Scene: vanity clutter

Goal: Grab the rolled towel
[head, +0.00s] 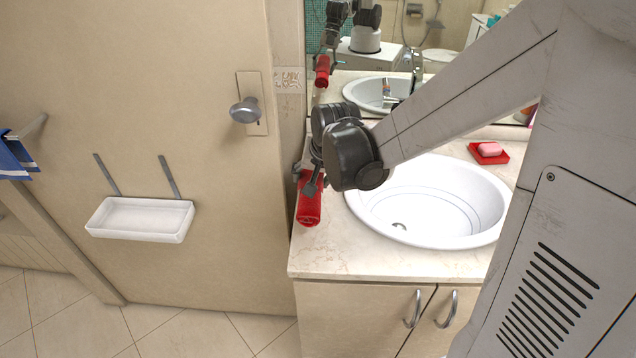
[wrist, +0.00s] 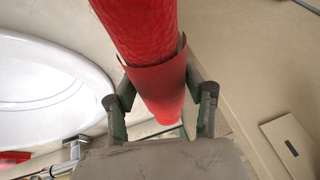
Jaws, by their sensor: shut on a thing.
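The rolled towel (head: 309,208) is a red roll at the left end of the vanity counter, beside the sink. In the wrist view the rolled towel (wrist: 150,40) runs lengthwise between my fingers, with a loose outer edge showing. My gripper (head: 313,184) is shut on it from above. In the wrist view my gripper (wrist: 163,105) has one finger on each side of the roll. Part of the towel is hidden by my gripper in the head view. I cannot tell whether it touches the counter.
The white sink (head: 430,200) is to the right, with a chrome faucet (head: 414,70) behind it. A red dish (head: 475,150) holds a pink soap (head: 490,149). A mirror stands behind the counter (head: 350,258). A door with a knob (head: 245,111) and white tray (head: 140,220) is left.

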